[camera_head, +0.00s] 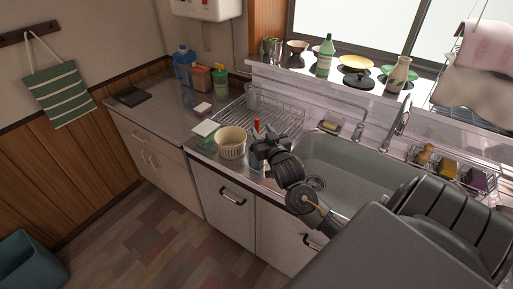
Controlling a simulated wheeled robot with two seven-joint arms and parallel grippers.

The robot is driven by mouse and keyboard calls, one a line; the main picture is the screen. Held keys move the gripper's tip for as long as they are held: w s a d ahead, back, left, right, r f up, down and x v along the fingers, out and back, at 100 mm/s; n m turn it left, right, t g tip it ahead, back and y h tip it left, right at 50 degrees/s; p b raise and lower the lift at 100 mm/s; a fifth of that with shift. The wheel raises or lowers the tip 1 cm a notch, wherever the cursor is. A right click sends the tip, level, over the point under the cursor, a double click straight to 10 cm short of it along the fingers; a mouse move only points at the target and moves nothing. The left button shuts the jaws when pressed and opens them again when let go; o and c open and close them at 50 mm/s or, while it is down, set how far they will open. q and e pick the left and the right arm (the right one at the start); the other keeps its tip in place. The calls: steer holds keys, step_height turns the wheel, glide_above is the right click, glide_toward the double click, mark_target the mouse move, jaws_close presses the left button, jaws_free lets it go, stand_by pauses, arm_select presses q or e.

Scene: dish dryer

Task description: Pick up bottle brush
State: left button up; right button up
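My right gripper (258,146) reaches in from the lower right and hovers over the counter at the left rim of the sink. Its fingers are dark and small here, so I cannot tell whether they are open or shut. A thin red upright thing (257,125) shows just behind the fingers; it may be the bottle brush's handle, but most of it is hidden by the gripper. I cannot tell whether the fingers touch it. My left gripper is not in view.
A cream ribbed bowl (231,143) stands close left of my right gripper. A wire dish rack (283,116) lies behind it. The sink (345,165) is to the right, with a faucet (398,125) and a caddy holding sponges (447,170). Bottles and dishes line the window sill.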

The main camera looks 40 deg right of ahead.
mark_target(258, 125)
steer(key=p+x, duration=0.1)
steer(key=x, duration=0.3)
steer(key=shift+w+f+p, duration=0.15)
steer(key=shift+w+p, duration=0.1)
steer(key=shift+p, duration=0.15)
steer(key=shift+w+d+f, duration=0.1)
steer(key=shift+w+d, duration=0.05)
steer(key=shift+w, duration=0.15)
steer(key=shift+c, duration=0.3)
jaws_close()
